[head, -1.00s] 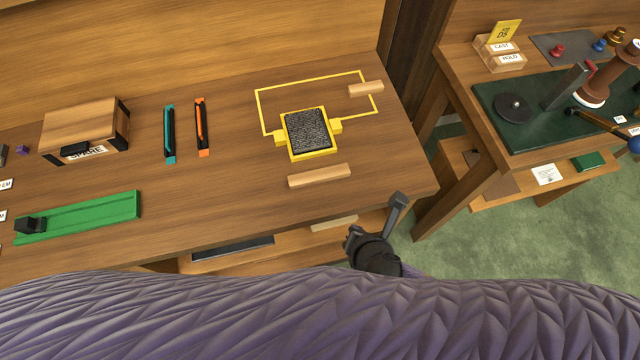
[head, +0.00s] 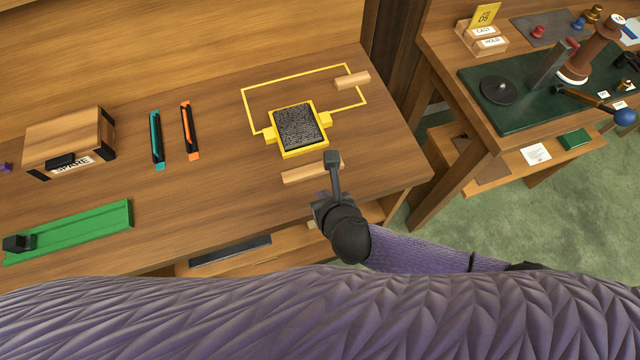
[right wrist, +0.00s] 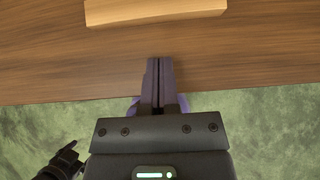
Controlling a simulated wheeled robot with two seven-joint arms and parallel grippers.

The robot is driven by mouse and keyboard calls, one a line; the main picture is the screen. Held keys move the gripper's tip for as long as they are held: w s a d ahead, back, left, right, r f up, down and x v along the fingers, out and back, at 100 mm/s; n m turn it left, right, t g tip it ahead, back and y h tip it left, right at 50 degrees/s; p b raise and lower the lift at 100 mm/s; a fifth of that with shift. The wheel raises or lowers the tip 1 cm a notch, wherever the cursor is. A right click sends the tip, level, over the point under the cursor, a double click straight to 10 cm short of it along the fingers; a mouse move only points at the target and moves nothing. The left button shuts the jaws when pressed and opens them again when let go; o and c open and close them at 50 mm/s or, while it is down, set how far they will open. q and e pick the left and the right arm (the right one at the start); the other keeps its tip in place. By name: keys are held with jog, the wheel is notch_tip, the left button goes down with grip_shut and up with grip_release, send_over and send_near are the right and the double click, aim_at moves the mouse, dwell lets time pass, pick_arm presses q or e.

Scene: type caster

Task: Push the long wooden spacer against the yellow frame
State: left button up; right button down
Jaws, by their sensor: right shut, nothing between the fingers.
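The long wooden spacer (head: 312,172) lies on the table in front of the thick yellow frame (head: 293,153), with a narrow strip of bare wood between them. The frame surrounds a dark textured block (head: 300,126). My right gripper (head: 333,158) is shut and empty; in the head view its fingers overlap the spacer's right part. In the right wrist view the shut fingers (right wrist: 160,62) point at the spacer (right wrist: 155,11) across a gap of bare table. A dark jointed part, apparently my left gripper (right wrist: 62,162), shows at the lower left there; its jaws are unclear.
Teal (head: 157,138) and orange (head: 190,130) strips, a wooden box (head: 70,140) and a green tray (head: 80,228) are to the left. The table's front edge is near my right gripper.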

aim_at(312, 165)
jog(key=w, duration=0.1)
jog(key=w+a, duration=0.1)
jog(key=shift+w, duration=0.4)
jog(key=shift+r, duration=0.1)
jog(key=w, duration=0.1)
jog(key=w+a, duration=0.1)
jog(key=w, duration=0.1)
jog(key=shift+w, duration=0.2)
jog(key=shift+w+a, duration=0.15)
jog(key=shift+w, duration=0.15)
jog(key=shift+s+p, duration=0.1)
jog(key=shift+p, duration=0.25)
